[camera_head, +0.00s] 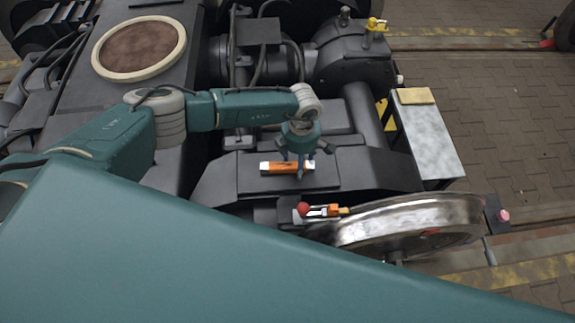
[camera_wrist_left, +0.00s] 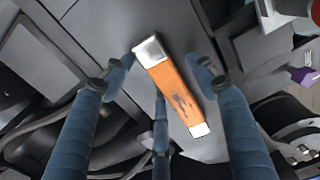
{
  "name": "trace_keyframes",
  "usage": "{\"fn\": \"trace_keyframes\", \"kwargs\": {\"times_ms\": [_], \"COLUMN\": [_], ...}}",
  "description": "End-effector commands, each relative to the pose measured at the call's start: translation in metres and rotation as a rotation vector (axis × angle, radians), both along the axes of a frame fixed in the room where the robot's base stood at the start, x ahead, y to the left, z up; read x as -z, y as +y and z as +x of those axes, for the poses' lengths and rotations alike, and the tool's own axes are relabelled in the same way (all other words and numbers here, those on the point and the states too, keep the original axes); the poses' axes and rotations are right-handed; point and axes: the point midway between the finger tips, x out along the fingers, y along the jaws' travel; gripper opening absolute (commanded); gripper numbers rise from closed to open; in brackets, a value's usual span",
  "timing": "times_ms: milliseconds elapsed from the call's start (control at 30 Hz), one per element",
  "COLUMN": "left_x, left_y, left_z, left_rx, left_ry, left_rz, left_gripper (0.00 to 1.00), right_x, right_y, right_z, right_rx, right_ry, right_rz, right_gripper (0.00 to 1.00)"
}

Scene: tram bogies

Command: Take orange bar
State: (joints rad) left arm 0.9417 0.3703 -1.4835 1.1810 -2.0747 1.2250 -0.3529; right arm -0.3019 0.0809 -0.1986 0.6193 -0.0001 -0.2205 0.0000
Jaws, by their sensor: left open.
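The orange bar (camera_head: 287,168) with pale ends lies flat on a dark grey plate (camera_head: 245,182) of the bogie in the head view. My left gripper (camera_head: 302,163) points down right above it, with a finger partly in front of the bar. In the left wrist view the bar (camera_wrist_left: 177,90) lies slantwise between the spread fingers of my left gripper (camera_wrist_left: 160,85). The gripper is open, and two fingers stand on either side of the bar with a third below it. I cannot tell whether any finger touches it. My right gripper is not in view.
A shiny steel wheel (camera_head: 410,220) and a red-knobbed lever (camera_head: 303,209) stand in front of the plate. A grey-topped table (camera_head: 430,140) is at the right. Dark machinery with cables (camera_head: 262,60) rises behind. Paved floor (camera_head: 500,120) lies beyond the table.

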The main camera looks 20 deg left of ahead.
Motion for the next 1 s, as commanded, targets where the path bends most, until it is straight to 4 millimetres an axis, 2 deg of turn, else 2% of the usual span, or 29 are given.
{"fn": "trace_keyframes", "kwargs": {"times_ms": [267,500,533,833,1000], "left_x": [0.004,0.004,0.004,0.001,-0.014], "left_y": [0.0,0.0,0.0,0.0,0.0], "left_z": [0.0,0.0,0.0,0.001,0.002], "left_rx": [0.0,0.0,0.0,0.0,0.0], "left_ry": [0.0,0.0,0.0,-0.002,-0.003], "left_rz": [0.0,-0.001,-0.001,-0.002,-0.001], "left_gripper": [0.55,0.07,0.04,0.04,0.04], "right_x": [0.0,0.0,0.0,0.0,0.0], "right_y": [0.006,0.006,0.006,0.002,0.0], "right_z": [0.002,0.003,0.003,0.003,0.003], "right_rx": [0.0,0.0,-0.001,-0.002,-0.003], "right_ry": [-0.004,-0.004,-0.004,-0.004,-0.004], "right_rz": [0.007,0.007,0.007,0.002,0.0], "right_gripper": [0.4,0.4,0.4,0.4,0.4]}}
